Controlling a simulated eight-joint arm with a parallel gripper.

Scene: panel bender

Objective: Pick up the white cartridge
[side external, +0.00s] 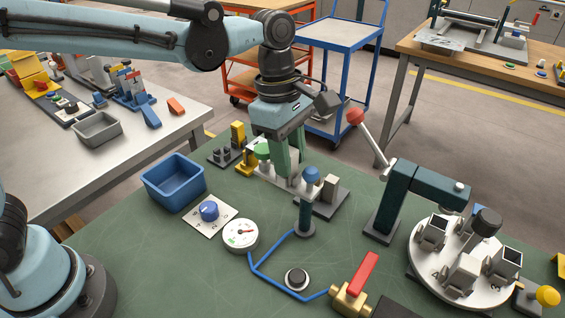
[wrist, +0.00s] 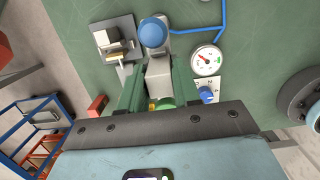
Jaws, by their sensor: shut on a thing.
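The white cartridge (wrist: 160,76) is a pale block between my gripper's two green fingers in the wrist view. In the side external view part of the cartridge (side external: 291,183) shows low, between and in front of the green fingertips. My gripper (side external: 285,168) points down and is shut on the cartridge. My gripper (wrist: 159,88) hides part of the block from the side. I cannot tell whether the cartridge is still touching what lies under it.
A blue-topped post (side external: 309,205) stands close to the right of my fingers. A green knob (side external: 262,150) is close on the left. A lever with a red ball (side external: 355,116) rises at the right. A blue bin (side external: 173,182) and a dial gauge (side external: 240,235) lie left and front.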

